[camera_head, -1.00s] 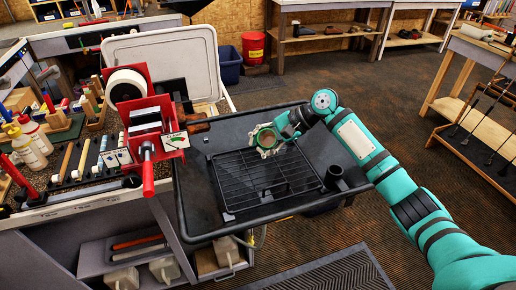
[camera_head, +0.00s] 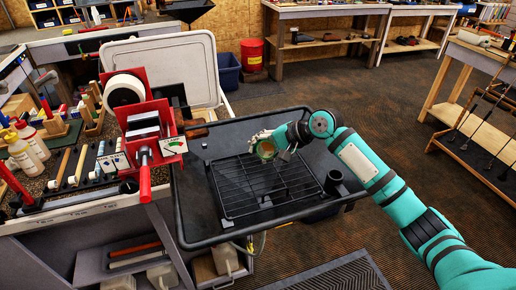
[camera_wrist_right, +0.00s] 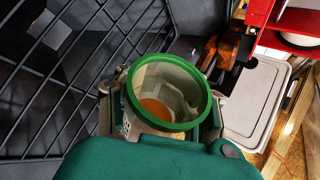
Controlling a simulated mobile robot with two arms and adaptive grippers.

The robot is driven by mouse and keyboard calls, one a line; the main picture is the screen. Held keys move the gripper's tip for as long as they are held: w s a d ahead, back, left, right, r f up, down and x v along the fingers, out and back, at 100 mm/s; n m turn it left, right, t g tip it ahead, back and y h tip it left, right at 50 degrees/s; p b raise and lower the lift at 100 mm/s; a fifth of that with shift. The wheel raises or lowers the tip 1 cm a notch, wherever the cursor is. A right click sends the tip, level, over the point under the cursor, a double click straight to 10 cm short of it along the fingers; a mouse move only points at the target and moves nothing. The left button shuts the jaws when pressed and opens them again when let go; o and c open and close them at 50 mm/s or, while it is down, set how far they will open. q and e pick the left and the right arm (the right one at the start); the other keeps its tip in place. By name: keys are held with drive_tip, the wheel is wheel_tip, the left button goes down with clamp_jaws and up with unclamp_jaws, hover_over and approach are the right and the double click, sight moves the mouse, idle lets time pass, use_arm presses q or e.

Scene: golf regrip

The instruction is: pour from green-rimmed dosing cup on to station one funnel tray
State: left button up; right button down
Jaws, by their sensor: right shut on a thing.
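The dosing cup (camera_head: 266,150) is clear with a green rim. My right gripper (camera_head: 262,142) is shut around it, above the black funnel tray (camera_head: 190,210) and its wire rack (camera_head: 245,190). In the right wrist view the cup (camera_wrist_right: 140,82) sits between the fingers (camera_wrist_right: 165,120), its open mouth facing the camera. An amber patch shows inside the cup; I cannot tell whether it is liquid or something seen through the wall. No stream leaves the cup. My left gripper is not in view.
A red clamp device (camera_head: 150,130) with a paper roll stands left of the tray. A short black cylinder (camera_head: 334,181) is at the tray's right side. A bench (camera_head: 70,212) with bottles and tools fills the left. The floor (camera_head: 400,110) beyond the tray is open.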

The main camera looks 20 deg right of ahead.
drive_tip(key=shift+w, duration=0.1)
idle(0.9)
drive_tip(key=shift+w+d+n+t+h+p, duration=0.1)
drive_tip(key=shift+n+t+h+p, duration=0.2)
drive_tip(key=shift+n+t+p, duration=0.3)
idle(0.4)
drive_tip(key=shift+f+t, duration=0.1)
drive_tip(key=shift+t, duration=0.2)
idle(0.5)
drive_tip(key=shift+w, duration=0.1)
idle(0.8)
drive_tip(key=shift+w+n+t, duration=0.1)
drive_tip(key=shift+n+t, duration=0.3)
drive_tip(key=shift+f+p, duration=0.1)
drive_tip(key=shift+p, duration=0.2)
drive_tip(key=shift+t, duration=0.3)
drive_tip(key=shift+d, duration=0.1)
